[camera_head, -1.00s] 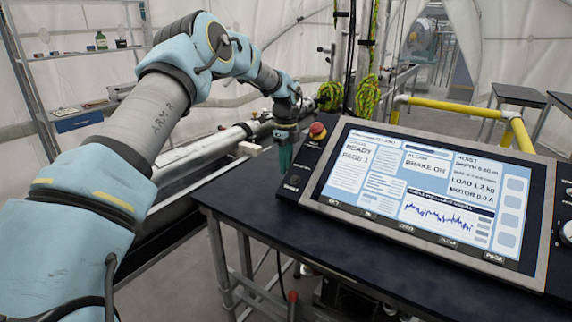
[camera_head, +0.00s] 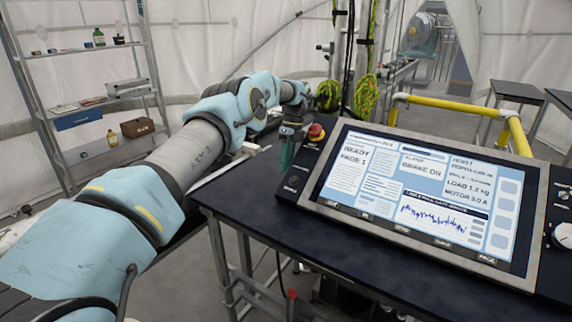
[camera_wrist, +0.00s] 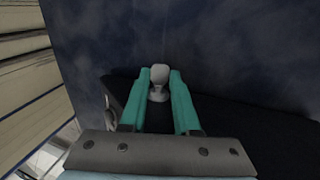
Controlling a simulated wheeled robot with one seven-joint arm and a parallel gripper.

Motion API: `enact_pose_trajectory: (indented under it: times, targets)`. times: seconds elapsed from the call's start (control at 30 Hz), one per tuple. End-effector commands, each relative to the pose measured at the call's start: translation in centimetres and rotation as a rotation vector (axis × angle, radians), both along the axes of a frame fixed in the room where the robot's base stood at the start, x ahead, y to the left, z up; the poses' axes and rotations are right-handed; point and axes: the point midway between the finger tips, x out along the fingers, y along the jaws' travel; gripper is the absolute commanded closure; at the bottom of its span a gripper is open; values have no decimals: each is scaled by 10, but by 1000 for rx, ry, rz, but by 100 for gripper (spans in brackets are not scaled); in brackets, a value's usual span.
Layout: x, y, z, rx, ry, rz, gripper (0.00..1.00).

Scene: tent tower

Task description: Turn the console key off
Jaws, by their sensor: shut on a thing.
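The console (camera_head: 425,190) stands tilted on a dark table, with a lit screen reading READY and BRAKE ON. My gripper (camera_head: 287,158) has teal fingers and is at the console's left side panel, beside the red button. In the wrist view, my gripper (camera_wrist: 158,84) is shut on a small pale grey knob-like piece, which looks like the console key (camera_wrist: 159,76). Its rounded head shows between the two fingertips. In the head view the key is hidden by the fingers, and its turn position cannot be told.
A red mushroom button (camera_head: 316,132) sits close to the right of my gripper. The dark table (camera_head: 330,240) is bare in front of the console. A yellow rail (camera_head: 455,108) runs behind it. Shelves (camera_head: 100,95) stand at the back left.

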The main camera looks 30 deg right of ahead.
Motion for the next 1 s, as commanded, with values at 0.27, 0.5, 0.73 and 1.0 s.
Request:
enact_pose_trajectory:
  times: [0.27,0.5,0.73,1.0]
  targets:
    - [2,0,1,-1,-4,0,66]
    - [1,0,1,-1,-2,0,40]
    - [0,0,1,-1,0,0,40]
    - [1,-1,30,-4,-5,-1,40]
